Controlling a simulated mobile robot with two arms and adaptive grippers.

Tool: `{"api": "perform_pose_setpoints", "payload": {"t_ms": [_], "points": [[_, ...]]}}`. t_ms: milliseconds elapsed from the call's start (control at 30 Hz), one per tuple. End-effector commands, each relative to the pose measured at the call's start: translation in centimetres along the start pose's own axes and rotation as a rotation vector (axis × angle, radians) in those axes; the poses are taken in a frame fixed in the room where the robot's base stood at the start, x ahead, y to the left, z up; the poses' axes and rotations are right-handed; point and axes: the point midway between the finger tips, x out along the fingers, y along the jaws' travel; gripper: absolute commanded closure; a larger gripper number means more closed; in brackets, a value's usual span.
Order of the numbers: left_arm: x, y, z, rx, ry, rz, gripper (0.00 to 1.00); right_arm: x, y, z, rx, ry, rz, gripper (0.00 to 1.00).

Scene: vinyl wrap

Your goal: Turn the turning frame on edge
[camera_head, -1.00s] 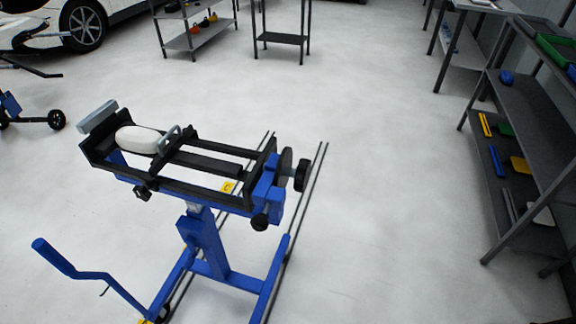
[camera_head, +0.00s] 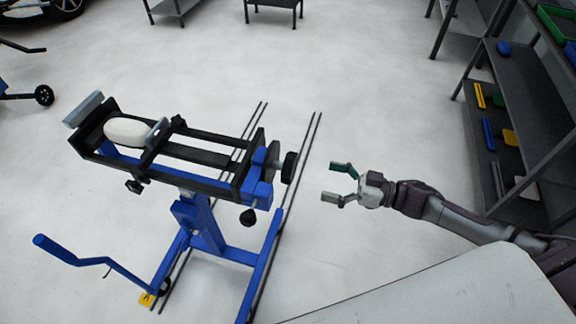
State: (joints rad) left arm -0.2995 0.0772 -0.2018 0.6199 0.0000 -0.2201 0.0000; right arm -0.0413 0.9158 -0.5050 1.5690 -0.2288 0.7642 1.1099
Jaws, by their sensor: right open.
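The turning frame (camera_head: 202,156) is a long black frame on a blue stand (camera_head: 203,222), left of centre in the head view. It lies roughly flat, tilted slightly in the picture. A white rounded part (camera_head: 128,132) is held in it near its left end. A black knob (camera_head: 290,168) sticks out at its right end. My right gripper (camera_head: 338,182) is open and empty, a short way to the right of that knob and not touching it. My left gripper is not in view.
A blue crank handle (camera_head: 72,254) reaches out at the lower left. Two dark floor rails (camera_head: 307,150) run under the stand. A grey shelf rack (camera_head: 528,115) with coloured items stands at right. The floor behind the frame is open.

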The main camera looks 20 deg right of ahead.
Motion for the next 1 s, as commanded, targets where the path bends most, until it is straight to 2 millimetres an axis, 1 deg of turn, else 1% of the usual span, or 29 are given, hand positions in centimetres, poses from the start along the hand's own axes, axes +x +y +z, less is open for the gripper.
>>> {"api": "perform_pose_setpoints", "payload": {"t_ms": [33, 200, 300, 400, 500, 600, 900, 967, 1000], "points": [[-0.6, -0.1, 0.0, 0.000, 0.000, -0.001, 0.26, 1.4, 0.0, -0.5, -0.002, 0.007, -0.001, 0.00], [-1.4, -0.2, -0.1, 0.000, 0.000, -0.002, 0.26, 5.0, 0.0, -0.5, -0.002, 0.005, 0.000, 0.00], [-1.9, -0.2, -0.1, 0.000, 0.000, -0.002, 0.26, 6.9, 0.0, -0.4, -0.001, 0.004, 0.002, 0.00], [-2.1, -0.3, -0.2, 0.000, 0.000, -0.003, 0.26, 8.3, 0.0, -0.3, 0.000, 0.003, 0.001, 0.00], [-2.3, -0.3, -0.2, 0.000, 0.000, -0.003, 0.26, 9.2, 0.1, -0.2, -0.001, 0.002, 0.003, 0.00], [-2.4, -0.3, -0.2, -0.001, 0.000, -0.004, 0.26, 9.7, 0.1, -0.1, -0.001, 0.001, 0.003, 0.00], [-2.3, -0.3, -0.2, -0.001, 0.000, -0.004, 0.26, 9.9, 0.1, 0.0, -0.001, 0.000, 0.003, 0.00], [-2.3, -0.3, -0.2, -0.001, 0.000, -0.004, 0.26, 9.9, 0.1, 0.0, -0.001, 0.000, 0.003, 0.10], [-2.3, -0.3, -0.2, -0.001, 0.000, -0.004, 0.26, 9.9, 0.1, 0.0, -0.001, 0.000, 0.003, 0.17]]}}
